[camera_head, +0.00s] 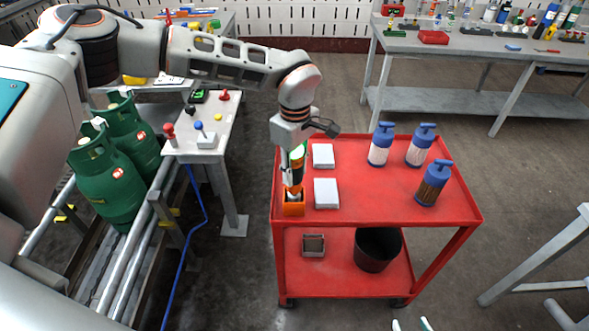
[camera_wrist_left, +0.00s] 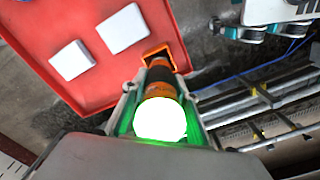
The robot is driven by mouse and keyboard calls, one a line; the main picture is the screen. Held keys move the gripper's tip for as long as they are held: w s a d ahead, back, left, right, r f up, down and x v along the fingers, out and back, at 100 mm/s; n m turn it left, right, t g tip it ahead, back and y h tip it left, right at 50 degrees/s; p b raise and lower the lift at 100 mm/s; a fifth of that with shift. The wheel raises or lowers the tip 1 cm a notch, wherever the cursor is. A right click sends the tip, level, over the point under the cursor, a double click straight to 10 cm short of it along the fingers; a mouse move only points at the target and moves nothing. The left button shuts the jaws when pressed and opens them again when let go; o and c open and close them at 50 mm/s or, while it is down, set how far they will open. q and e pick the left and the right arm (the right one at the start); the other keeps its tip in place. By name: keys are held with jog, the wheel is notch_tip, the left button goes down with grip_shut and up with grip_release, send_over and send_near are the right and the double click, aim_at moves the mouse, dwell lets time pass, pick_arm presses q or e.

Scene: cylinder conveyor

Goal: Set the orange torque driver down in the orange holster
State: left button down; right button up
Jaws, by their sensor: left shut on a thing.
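The orange and black torque driver (camera_head: 298,170) is held upright, tip down, at the left edge of the red cart's top. My left gripper (camera_head: 292,178) is shut on it from above. The orange holster (camera_head: 293,209) is a small open box at the cart's front left corner. The driver's lower end is at the holster's mouth; how deep it sits is hidden. In the left wrist view the driver (camera_wrist_left: 160,83) shows a glowing white-green end, and its far end overlaps the holster (camera_wrist_left: 158,53). My right gripper (camera_head: 411,325) shows only its separated fingertips at the bottom edge.
Two white boxes (camera_head: 323,155) (camera_head: 326,193) lie right of the driver on the red cart (camera_head: 385,207). Several blue-capped bottles (camera_head: 381,145) stand farther right. A black bucket (camera_head: 377,250) is on the lower shelf. Green gas cylinders (camera_head: 112,178) stand on the conveyor at left.

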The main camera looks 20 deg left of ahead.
pick_arm(q)
jog(key=shift+f, duration=0.15)
jog(key=shift+f+b, duration=0.65)
jog(key=shift+f, duration=0.8)
jog(key=c, duration=1.5)
grip_release()
